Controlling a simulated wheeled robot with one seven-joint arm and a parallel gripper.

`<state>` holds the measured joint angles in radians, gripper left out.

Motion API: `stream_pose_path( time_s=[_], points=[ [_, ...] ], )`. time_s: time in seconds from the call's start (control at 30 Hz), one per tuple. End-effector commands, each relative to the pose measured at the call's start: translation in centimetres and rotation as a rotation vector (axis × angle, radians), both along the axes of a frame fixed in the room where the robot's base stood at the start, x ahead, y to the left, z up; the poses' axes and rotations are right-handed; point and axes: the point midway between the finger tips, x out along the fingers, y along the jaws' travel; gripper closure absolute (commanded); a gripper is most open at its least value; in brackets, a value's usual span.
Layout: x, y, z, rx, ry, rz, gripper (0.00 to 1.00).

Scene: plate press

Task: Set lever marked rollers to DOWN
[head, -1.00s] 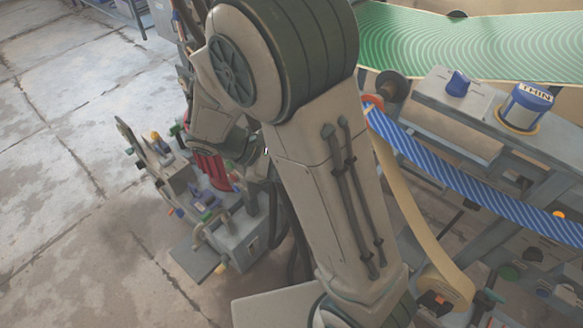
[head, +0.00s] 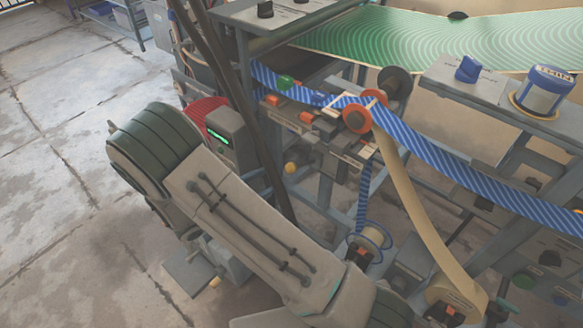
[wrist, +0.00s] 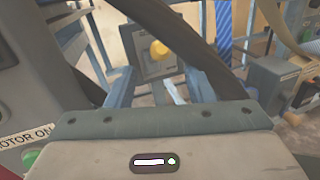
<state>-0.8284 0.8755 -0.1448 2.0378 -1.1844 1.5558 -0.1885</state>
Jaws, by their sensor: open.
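I cannot make out a lever with a readable "rollers" mark in either view. In the head view my gripper end is by the left end of the press, mostly behind my arm. Nothing is seen held.
A dark slanting bar (head: 235,110) crosses close in front of my gripper. The press frame, blue striped ribbon (head: 440,172) and tan strip (head: 407,195) fill the right. A "MOTOR ON" label (wrist: 27,135) is at the wrist view's left. Open floor (head: 50,180) lies left.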

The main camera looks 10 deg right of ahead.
Motion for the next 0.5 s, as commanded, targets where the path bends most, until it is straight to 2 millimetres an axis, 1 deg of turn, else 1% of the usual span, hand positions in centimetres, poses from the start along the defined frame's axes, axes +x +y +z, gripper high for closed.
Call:
stream_pose_path(
  time_s=[0.03, 0.1, 0.3, 0.4, 0.5],
  points=[
    [0.4, -1.2, 0.0, -0.001, 0.000, -0.004, 0.52],
    [0.9, -2.6, 0.0, -0.001, 0.000, -0.004, 0.52],
    [2.2, -6.2, 0.0, 0.001, 0.000, -0.004, 0.52],
    [2.7, -7.3, 0.0, 0.001, -0.001, -0.003, 0.52],
    [3.0, -8.0, 0.0, 0.002, 0.000, -0.001, 0.52]
  ],
)
